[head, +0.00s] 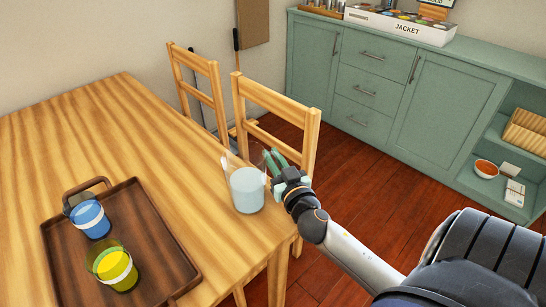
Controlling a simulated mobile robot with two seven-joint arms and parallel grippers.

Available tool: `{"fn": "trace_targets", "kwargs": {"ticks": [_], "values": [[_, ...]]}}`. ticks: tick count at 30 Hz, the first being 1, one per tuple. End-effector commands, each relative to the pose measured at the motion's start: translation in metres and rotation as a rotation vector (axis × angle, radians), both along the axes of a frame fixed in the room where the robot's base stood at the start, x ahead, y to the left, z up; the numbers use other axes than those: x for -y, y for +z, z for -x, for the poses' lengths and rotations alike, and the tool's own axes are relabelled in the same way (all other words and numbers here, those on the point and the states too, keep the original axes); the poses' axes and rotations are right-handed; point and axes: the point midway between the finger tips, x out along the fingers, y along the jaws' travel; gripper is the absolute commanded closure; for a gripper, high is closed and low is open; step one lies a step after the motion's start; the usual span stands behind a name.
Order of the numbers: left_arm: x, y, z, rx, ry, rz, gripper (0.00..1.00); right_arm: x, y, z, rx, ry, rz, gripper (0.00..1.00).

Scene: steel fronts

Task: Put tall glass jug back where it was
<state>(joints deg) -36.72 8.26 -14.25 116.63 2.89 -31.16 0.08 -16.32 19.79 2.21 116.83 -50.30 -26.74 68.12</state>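The tall glass jug (247,190) is clear, with pale blue-white contents in its lower part. It is upright at the right edge of the wooden table (150,140); I cannot tell whether its base touches the top. My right gripper (275,160) is at the jug's right side, near the rim, with its green fingers close together. The clear glass makes it hard to see whether they grip the jug's side or handle. My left gripper is not in view.
A brown tray (150,240) on the table holds a blue cup (90,219) and a yellow-green cup (114,266). Two wooden chairs (278,100) stand behind the table. A green cabinet (440,110) lines the wall, with a box marked JACKET (400,25) on top. The table's middle is clear.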

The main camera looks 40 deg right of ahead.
Motion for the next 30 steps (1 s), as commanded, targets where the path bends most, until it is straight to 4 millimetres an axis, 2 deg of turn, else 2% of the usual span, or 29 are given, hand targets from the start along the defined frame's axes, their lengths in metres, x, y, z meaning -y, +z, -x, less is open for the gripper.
{"fn": "trace_targets", "kwargs": {"ticks": [1, 6, 16, 20, 30], "values": [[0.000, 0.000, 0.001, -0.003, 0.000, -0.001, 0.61, 0.000, 0.000, 0.000, 0.000, 0.000, 0.000, 0.79], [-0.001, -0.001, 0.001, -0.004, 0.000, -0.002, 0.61, 0.000, 0.000, 0.000, 0.000, 0.000, 0.000, 0.61], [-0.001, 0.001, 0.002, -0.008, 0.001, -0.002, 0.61, 0.000, 0.004, 0.001, 0.000, 0.000, -0.001, 0.61], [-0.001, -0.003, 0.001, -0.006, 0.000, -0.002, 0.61, -0.006, 0.000, 0.016, -0.003, 0.000, -0.005, 0.61], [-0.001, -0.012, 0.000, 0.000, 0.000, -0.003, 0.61, -0.025, -0.001, 0.079, -0.003, -0.003, -0.005, 0.61]]}}
